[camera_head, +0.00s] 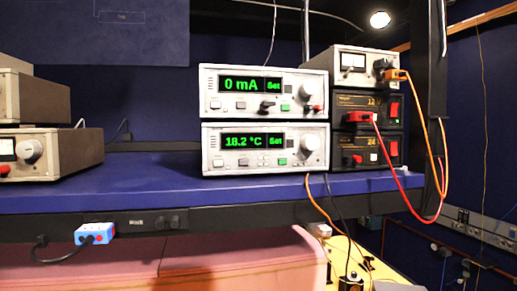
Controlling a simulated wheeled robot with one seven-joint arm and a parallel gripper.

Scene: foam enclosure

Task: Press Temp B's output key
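Two white instruments are stacked on the blue shelf (150,180). The lower one (235,147) has a green display (254,142) reading 18.2 °C and "Set". Its front has a row of small keys, a green key (282,162) right of the middle, and a round knob (311,142) at the right. The upper one (212,88) reads 0 mA and has a similar green key (285,108). No "Temp B" label is legible; the temperature reading is on the lower unit. My gripper is not in view.
Right of the stack stand a white meter unit (343,51) and two black units (352,102) with red switches. Orange and red cables (402,180) hang from them over the shelf edge. Grey instruments (60,152) stand at left. The shelf between is clear.

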